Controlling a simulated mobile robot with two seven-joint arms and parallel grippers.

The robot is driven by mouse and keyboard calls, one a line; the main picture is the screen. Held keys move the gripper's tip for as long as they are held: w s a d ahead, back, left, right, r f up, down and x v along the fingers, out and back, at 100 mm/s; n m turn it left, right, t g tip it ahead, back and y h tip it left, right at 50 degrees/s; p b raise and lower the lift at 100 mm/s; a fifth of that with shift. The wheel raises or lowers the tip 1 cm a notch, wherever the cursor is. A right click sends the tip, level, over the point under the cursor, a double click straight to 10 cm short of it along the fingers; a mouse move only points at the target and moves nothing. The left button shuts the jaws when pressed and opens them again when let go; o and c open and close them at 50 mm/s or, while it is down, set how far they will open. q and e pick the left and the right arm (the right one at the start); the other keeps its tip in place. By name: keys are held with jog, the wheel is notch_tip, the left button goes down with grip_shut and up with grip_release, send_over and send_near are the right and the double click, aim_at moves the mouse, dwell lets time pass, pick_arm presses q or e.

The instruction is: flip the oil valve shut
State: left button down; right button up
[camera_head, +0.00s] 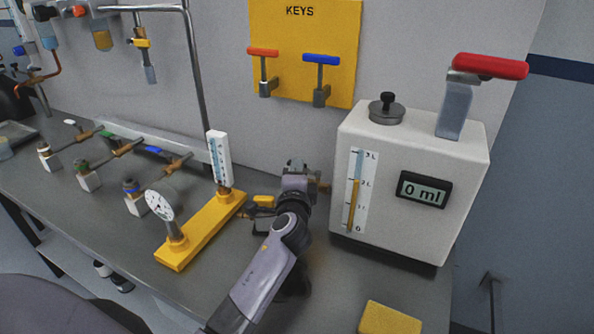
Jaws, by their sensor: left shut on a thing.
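The oil dispenser is a white box (395,150) with an amber level gauge and a display reading 0 ml. A brass fitting (324,187) comes out of its left side and passes behind my left arm. A yellow lever (263,201), which looks like the oil valve's handle, shows just left of my wrist. My left gripper (262,213) is at this lever and shut on it. The wrist hides part of the valve and the fingertips are hard to make out. My right gripper is not in view.
A yellow stand (200,232) with a dial and a thermometer is close to the left. A yellow sponge (389,319) lies at the front right. Colored valves (160,153) line the left. A KEYS board (304,50) hangs behind. A red lever (489,66) tops the dispenser.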

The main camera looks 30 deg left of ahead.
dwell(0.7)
pick_arm(q)
jog(key=shift+s+d+f+n+g+y+b, duration=0.1)
jog(key=shift+f+n+g+y+b, duration=0.2)
jog(key=shift+y+b, duration=0.5)
jog(key=shift+s+r+n+g+b, duration=0.15)
jog(key=shift+r+n+g+b, duration=0.2)
jog(key=shift+b, duration=0.35)
jog(key=shift+y, duration=0.3)
jog(key=c, duration=1.2)
grip_release()
jog(key=shift+s+d+f, duration=0.1)
